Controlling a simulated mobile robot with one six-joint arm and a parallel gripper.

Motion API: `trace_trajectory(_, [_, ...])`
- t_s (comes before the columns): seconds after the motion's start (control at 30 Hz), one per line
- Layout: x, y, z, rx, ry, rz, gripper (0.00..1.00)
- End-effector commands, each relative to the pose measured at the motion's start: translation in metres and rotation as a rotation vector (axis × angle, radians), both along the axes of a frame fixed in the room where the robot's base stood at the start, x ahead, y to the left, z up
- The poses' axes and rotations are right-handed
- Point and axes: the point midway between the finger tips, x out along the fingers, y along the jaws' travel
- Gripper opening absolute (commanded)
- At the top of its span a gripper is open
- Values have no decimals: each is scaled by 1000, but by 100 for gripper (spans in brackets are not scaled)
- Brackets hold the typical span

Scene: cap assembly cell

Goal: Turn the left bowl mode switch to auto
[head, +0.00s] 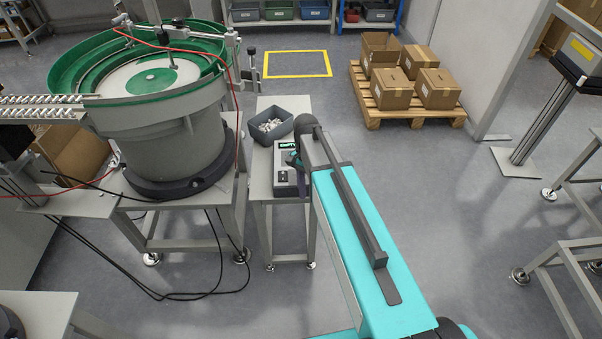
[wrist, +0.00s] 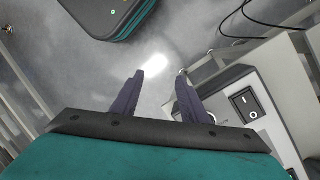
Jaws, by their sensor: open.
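The left bowl feeder (head: 160,125), with a green-rimmed bowl, stands at the left in the head view. Its control box (head: 286,182) sits on a small stand to the right of it, with a lit green display (head: 287,145). In the wrist view the control box (wrist: 262,122) is at the right, with a black rocker switch (wrist: 243,102) on its pale face. My gripper (wrist: 163,78) is open and nothing shows between its fingers. Its right finger overlaps the box's left edge; I cannot tell whether they touch. I cannot make out the mode switch; the finger covers part of the face.
A grey bin (head: 271,126) of small parts stands behind the control box. A linear track (head: 40,108) runs from the bowl to the left. Cartons on a pallet (head: 408,108) stand at the back right.

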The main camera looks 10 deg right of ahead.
Motion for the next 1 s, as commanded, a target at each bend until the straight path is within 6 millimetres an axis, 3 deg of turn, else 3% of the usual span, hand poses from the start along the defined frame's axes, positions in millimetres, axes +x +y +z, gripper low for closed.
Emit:
trace_trajectory(0.4, [62, 5, 85, 3, -153, 2, 41])
trace_trajectory(0.7, [87, 9, 144, 6, -260, 8, 41])
trace_trajectory(0.83, [90, 10, 155, 7, -282, 9, 41])
trace_trajectory(1.0, [90, 11, 155, 7, -284, 10, 41])
